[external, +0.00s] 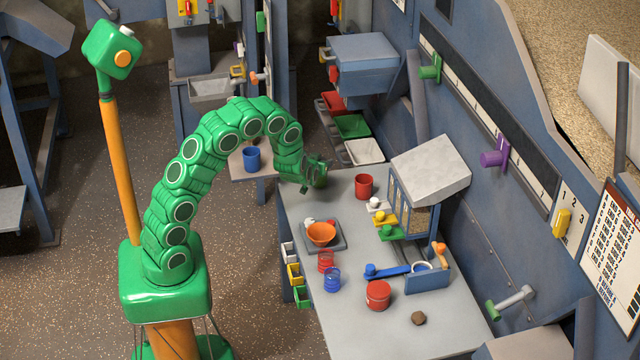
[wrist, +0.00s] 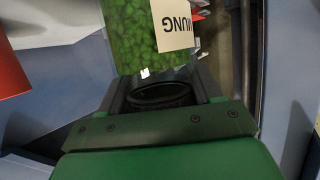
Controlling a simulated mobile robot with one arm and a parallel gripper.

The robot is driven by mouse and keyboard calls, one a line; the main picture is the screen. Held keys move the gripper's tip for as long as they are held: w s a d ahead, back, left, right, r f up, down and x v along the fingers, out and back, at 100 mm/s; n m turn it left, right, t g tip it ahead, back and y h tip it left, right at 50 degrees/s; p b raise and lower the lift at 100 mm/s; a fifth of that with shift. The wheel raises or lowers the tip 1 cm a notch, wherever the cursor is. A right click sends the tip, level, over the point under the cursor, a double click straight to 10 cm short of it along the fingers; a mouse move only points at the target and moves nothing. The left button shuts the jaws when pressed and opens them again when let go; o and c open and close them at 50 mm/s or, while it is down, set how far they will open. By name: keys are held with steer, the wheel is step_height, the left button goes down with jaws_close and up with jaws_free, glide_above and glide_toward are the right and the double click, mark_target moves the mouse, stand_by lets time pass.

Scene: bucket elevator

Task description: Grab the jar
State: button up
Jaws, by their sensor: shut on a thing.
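The jar (wrist: 135,40) is clear, with green lumpy contents and a pale label with partly readable lettering. It fills the upper middle of the wrist view, at the fingertips. My gripper (wrist: 163,82) is shut on it, with one finger on each side. In the external view my gripper (external: 317,168) is at the far left corner of the workbench, and the jar (external: 320,182) shows as a small dark green shape under it. I cannot tell whether the jar touches the bench.
A red cup (external: 364,186) stands right of the jar on the workbench (external: 355,330). A scale with an orange bowl (external: 321,233) is nearer the camera. A grey hopper box (external: 428,170) stands at the back right. Red, green and white bins (external: 352,126) lie behind.

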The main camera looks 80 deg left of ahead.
step_height(320, 180, up, 9)
steer(key=shift+r, duration=0.2)
stand_by(0.3)
